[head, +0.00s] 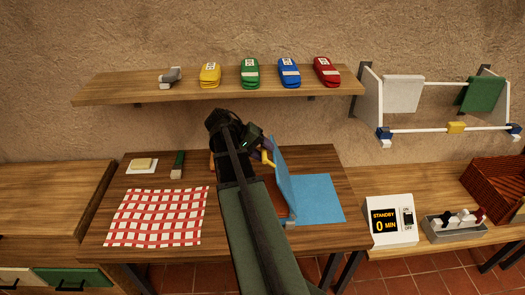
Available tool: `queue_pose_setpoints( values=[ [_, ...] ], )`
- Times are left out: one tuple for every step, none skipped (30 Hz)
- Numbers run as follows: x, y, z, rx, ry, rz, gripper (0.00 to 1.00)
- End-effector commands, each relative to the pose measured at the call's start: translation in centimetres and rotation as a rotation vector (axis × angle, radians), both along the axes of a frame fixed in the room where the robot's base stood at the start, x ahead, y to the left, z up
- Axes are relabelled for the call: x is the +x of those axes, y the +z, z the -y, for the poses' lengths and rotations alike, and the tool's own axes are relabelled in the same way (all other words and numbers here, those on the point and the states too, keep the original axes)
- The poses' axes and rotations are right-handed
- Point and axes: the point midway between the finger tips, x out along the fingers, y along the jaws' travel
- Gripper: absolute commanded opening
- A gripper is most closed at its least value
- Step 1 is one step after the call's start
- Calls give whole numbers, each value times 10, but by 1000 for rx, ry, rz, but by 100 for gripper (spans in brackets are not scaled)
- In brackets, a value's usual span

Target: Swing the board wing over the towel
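The red and white checked towel (155,218) lies flat on the table's left half. A light blue board (315,198) lies flat right of my arm. A blue wing (284,178) stands steeply up along the flat board's left edge, apart from the towel. My gripper (264,152) is at the wing's upper left side, beside a small yellow part (268,158) that looks like a handle. My arm hides much of the gripper and the area left of the wing, so its grip is unclear. Bits of orange show on both sides of my arm.
A butter-like block on a white sheet (142,165) and a green-handled brush (178,165) lie behind the towel. A wall shelf (130,92) with several coloured bundles hangs above. A timer (391,220) and a grey tray (455,232) stand at right.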

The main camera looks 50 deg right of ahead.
Motion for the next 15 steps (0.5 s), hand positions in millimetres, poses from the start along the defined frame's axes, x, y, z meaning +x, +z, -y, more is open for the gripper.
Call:
queue_pose_setpoints(
  values=[
    [0,0,0,-1,0,-1,44],
    [0,0,0,0,1,-1,44],
    [0,1,0,0,1,-1,44],
    [0,1,-1,0,1,-1,44],
    [0,1,-1,0,1,-1,44],
    [0,1,-1,0,1,-1,44],
    [0,1,-1,0,1,-1,44],
    [1,3,-1,-1,1,-2,44],
    [2,5,-2,-1,1,-2,44],
    [4,9,-4,-1,2,-2,44],
    [7,13,-6,-1,3,-1,44],
    [11,19,-9,-1,3,-1,44],
    [14,25,-12,0,2,-1,44],
    [19,31,-16,0,3,-1,44],
    [25,38,-21,0,3,-1,44]
  ],
)
